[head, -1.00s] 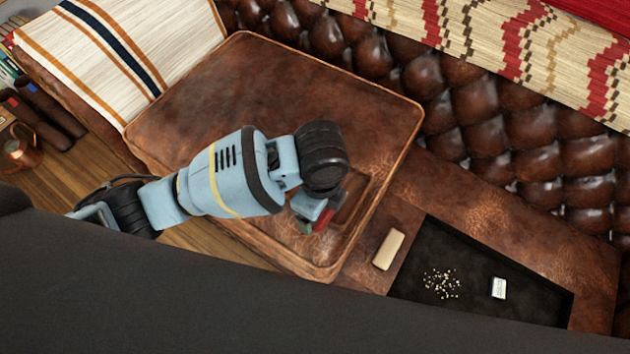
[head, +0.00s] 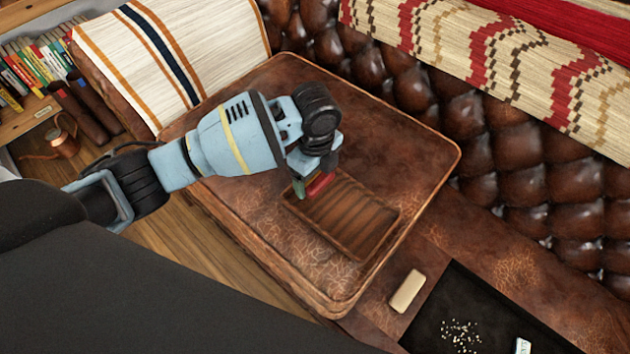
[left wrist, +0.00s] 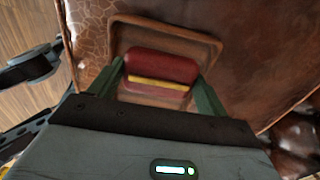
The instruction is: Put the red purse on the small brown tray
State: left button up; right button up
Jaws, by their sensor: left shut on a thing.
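My left gripper (head: 310,188) is over the far left end of the small brown tray (head: 345,222) in the head view. The slatted tray lies on the brown leather seat cushion. The gripper is shut on the red purse (head: 321,184), which shows as a small red patch beside the fingers. In the left wrist view the red purse (left wrist: 160,68), with a yellow band, sits between the two green fingers, and the tray rim (left wrist: 165,25) shows around it. I cannot tell whether the purse touches the tray. My right gripper is not in view.
The leather cushion (head: 400,150) has free room around the tray. A tan block (head: 407,291) and a black tray (head: 440,325) with crumbs lie at the lower right. A striped pillow (head: 175,55) and a tufted backrest (head: 430,90) bound the cushion. A copper watering can (head: 62,137) is at the left.

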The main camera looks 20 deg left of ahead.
aim_at(314, 182)
pick_arm(q)
jog(key=shift+w+a, duration=0.15)
jog(key=shift+w, duration=0.1)
jog(key=shift+s+f+b, duration=0.1)
jog(key=shift+f+b, duration=0.35)
jog(key=shift+f, duration=1.35)
jog(key=o, duration=1)
jog(key=shift+f, duration=0.1)
